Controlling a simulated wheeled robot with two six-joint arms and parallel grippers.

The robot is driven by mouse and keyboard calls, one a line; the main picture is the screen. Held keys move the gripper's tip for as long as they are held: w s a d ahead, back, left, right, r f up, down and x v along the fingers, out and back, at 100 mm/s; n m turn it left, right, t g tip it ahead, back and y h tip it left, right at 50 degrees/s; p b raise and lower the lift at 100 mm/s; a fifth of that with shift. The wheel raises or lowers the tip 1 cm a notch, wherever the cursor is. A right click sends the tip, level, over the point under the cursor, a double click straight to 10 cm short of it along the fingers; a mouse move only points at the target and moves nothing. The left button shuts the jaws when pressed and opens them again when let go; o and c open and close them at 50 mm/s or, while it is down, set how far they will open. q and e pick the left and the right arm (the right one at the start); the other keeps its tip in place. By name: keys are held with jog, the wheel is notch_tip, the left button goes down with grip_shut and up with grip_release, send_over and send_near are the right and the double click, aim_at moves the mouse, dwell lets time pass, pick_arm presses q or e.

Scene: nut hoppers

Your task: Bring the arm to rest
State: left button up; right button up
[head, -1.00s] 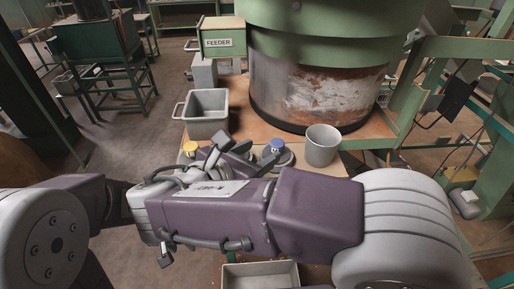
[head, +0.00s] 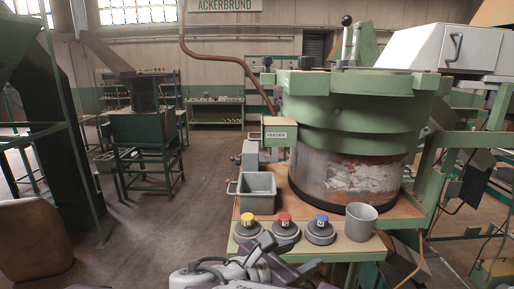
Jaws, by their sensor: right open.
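My right gripper (head: 278,263) shows at the bottom edge of the head view, just below the front edge of the bench. It is open, with nothing seen between its fingers. My right arm is mostly cut off by the bottom of the picture. My left gripper does not show.
Yellow (head: 247,219), red (head: 284,219) and blue (head: 321,221) buttons stand on the bench front, close beyond the gripper. The green feeder drum (head: 350,120) rises behind.

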jog(key=s+d+f+m+g+h+b, duration=0.1)
jog(key=d+f+m+g, duration=0.25)
jog(key=d, duration=0.45)
jog(key=s+d+f+m+g+b, duration=0.1)
jog(key=d+f+m+g, duration=0.15)
jog(key=d+f, duration=0.4)
jog(key=s+d+f+m+g+y, duration=0.35)
jog(key=s+d+f, duration=0.2)
jog(key=f, duration=0.25)
jog(key=s+a+f+m+g+y+b, duration=0.15)
jog(key=s+a+f+m+y, duration=0.3)
jog(key=f+m, duration=0.45)
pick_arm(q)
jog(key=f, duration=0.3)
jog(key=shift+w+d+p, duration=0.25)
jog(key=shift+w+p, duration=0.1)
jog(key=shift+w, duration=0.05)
pick_arm(e)
jog(key=w+a+f+m+t+y, duration=0.2)
jog(key=a+m, duration=0.3)
jog(key=m, duration=0.3)
jog(key=shift+w+a+f+t+y, duration=0.25)
jog(key=shift+w+f+t+y, duration=0.15)
jog(key=shift+w+t+y, duration=0.25)
jog(key=shift+w+d+m, duration=0.1)
jog(key=shift+m, duration=0.15)
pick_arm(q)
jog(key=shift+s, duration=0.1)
